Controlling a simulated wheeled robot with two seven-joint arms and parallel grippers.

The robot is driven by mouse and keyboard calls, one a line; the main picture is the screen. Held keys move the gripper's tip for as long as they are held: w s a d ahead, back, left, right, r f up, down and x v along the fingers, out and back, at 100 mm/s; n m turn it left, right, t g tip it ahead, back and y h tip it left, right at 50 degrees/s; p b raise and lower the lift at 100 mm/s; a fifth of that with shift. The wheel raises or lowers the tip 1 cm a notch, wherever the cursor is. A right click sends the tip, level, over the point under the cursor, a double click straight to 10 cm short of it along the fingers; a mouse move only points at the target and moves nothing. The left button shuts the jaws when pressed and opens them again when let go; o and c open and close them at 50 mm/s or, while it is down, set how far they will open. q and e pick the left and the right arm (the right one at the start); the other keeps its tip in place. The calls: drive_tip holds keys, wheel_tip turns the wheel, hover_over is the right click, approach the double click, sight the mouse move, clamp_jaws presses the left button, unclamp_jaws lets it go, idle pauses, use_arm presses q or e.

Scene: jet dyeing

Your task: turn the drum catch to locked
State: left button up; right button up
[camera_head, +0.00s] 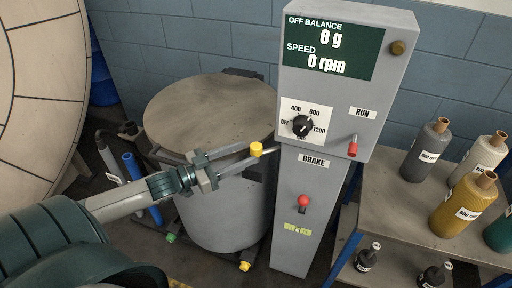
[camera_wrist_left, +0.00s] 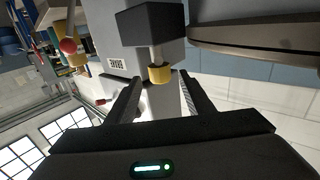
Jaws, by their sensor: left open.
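The drum catch shows as a yellow-tipped knob (camera_head: 256,149) at the right side of the grey drum (camera_head: 225,210). In the left wrist view the yellow tip (camera_wrist_left: 160,74) sits on a short grey stem below a dark block (camera_wrist_left: 152,25). My left gripper (camera_head: 262,154) is open, with its fingers reaching to the catch. In the wrist view the fingers (camera_wrist_left: 165,88) lie on either side below the tip; contact cannot be told. The catch's base is partly hidden by the fingers in the head view. My right gripper is not in view.
A grey control column (camera_head: 338,110) stands close right of the catch, with a speed dial (camera_head: 302,125), a RUN lever (camera_head: 353,146) and a red brake knob (camera_head: 303,201). Bottles (camera_head: 424,150) stand on a shelf unit at right. A large round panel (camera_head: 40,90) is at left.

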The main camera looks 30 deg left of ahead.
sight(251, 150)
use_arm(q)
drive_tip(key=x, duration=0.3)
drive_tip(key=shift+w+d+p, duration=0.15)
drive_tip(key=shift+w+p, duration=0.15)
drive_tip(key=shift+w, duration=0.05)
drive_tip(key=shift+w+d, duration=0.35)
drive_tip(key=shift+w, duration=0.25)
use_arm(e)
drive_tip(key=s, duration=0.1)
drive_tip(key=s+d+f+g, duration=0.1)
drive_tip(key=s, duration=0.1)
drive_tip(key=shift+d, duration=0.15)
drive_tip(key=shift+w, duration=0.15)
use_arm(q)
clamp_jaws()
